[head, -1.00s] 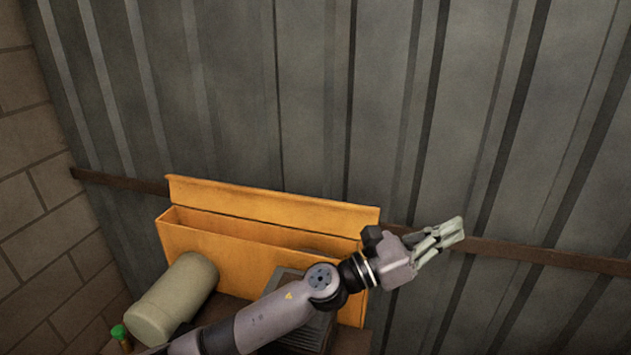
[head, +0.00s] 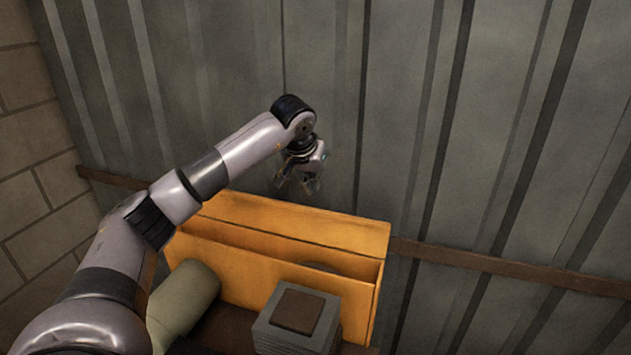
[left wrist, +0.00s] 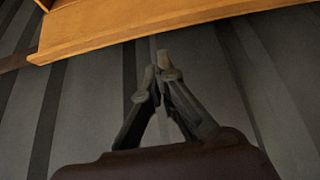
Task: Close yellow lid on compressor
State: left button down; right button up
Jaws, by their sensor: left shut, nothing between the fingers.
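The yellow lid (head: 300,217) stands raised at the back of the open yellow box (head: 262,283) of the compressor. In the left wrist view a yellow panel (left wrist: 140,30), most likely the lid, crosses the top. My left gripper (head: 298,190) is above and behind the lid's top edge, close to the wall, pointing down. In the left wrist view its fingertips (left wrist: 159,65) are together and empty, just below the panel's edge in the picture. I cannot tell whether they touch the lid. My right gripper is not in view.
A pale green tank (head: 183,305) lies left of a grey finned block (head: 297,318), both in front of the box. A corrugated metal wall (head: 420,130) with a brown rail (head: 500,264) stands close behind. A brick wall (head: 35,150) is at left.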

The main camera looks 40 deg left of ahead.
pick_arm(q)
jog(key=p+x, duration=0.1)
jog(key=x, duration=0.6)
jog(key=shift+f, duration=0.15)
jog(key=shift+d, duration=0.1)
jog(key=shift+s+t+b, duration=0.3)
jog(key=shift+b, duration=0.25)
